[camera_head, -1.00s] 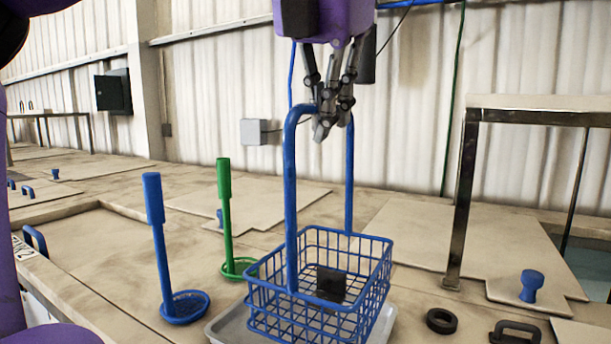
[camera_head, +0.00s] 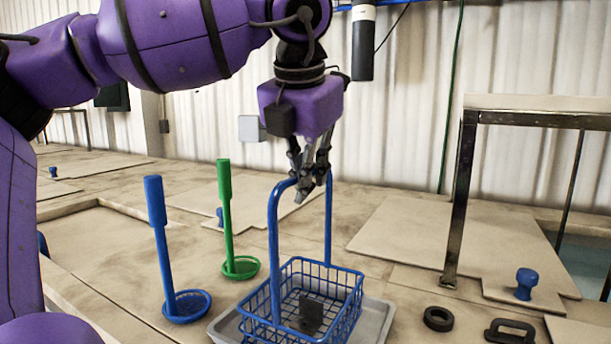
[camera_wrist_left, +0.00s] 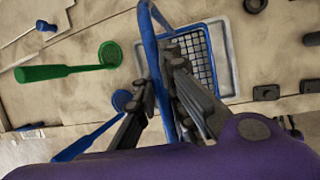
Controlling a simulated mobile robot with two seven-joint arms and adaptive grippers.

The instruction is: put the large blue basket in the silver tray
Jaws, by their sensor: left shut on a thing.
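The large blue basket (camera_head: 350,292) is a wire basket with a tall handle, and a dark block (camera_head: 311,315) lies inside it. My left gripper (camera_head: 305,190) is shut on the top bar of the handle. The basket hangs upright from it. The silver tray (camera_head: 376,318) shows under and around the basket. Whether the basket's bottom touches the tray is hidden. In the left wrist view, the fingers (camera_wrist_left: 170,85) close around the blue handle, with the basket (camera_wrist_left: 190,58) beyond. My right gripper is not in view.
A small blue dipper (camera_head: 163,250) and a green dipper (camera_head: 226,220) stand left of the basket. A black ring (camera_head: 438,319), a dark handle (camera_head: 510,331) and a blue knob (camera_head: 526,283) are at the right. A metal frame (camera_head: 459,200) stands behind them.

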